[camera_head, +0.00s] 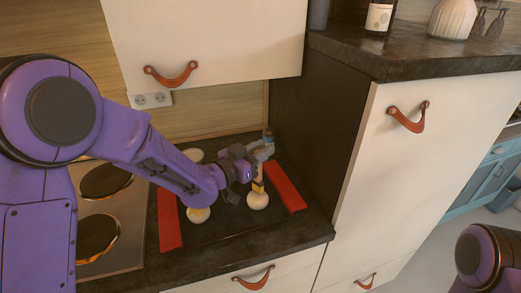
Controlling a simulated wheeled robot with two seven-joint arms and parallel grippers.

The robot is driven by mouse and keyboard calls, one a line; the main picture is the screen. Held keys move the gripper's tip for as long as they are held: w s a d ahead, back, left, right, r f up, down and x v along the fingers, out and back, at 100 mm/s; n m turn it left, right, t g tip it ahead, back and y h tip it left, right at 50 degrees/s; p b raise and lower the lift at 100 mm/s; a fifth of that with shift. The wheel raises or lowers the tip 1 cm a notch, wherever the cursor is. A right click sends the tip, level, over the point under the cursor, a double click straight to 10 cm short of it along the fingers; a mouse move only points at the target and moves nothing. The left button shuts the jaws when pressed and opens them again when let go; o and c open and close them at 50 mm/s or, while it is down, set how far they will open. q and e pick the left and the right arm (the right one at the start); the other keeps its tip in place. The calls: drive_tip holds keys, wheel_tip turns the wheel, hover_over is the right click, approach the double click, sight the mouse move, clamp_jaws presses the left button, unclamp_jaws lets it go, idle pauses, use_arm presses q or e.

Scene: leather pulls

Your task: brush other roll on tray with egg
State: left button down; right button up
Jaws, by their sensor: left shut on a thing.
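A dark tray (230,222) with red strips along its left and right ends lies on the counter. Two pale round rolls sit on it. The right roll (258,201) is below my left gripper, and the left roll (198,215) is partly hidden by my left arm and looks yellowish on top. My left gripper (262,153) is shut on a brush (258,186), held roughly upright with its lower end at the top of the right roll. I cannot tell if it presses on it. My right gripper is out of view; only part of that arm shows at the lower right.
A pale bowl or dish (193,155) stands behind my left arm, partly hidden. A stove (105,182) with dark round plates is on the left. A tall cabinet (390,170) stands close on the right, and a wall cupboard (210,40) hangs above.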

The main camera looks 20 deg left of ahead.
use_arm(q)
drive_tip(key=shift+f, duration=0.1)
idle(0.6)
drive_tip(key=shift+w, duration=0.1)
drive_tip(key=shift+w+d, duration=0.25)
drive_tip(key=shift+w, duration=0.2)
drive_tip(key=shift+f+b, duration=0.2)
drive_tip(key=shift+b, duration=0.15)
idle(1.0)
drive_tip(key=shift+s+a, duration=0.1)
drive_tip(key=shift+s, duration=0.1)
drive_tip(key=shift+v, duration=0.95)
drive_tip(key=shift+f, duration=0.15)
idle(0.9)
drive_tip(key=shift+w, duration=0.15)
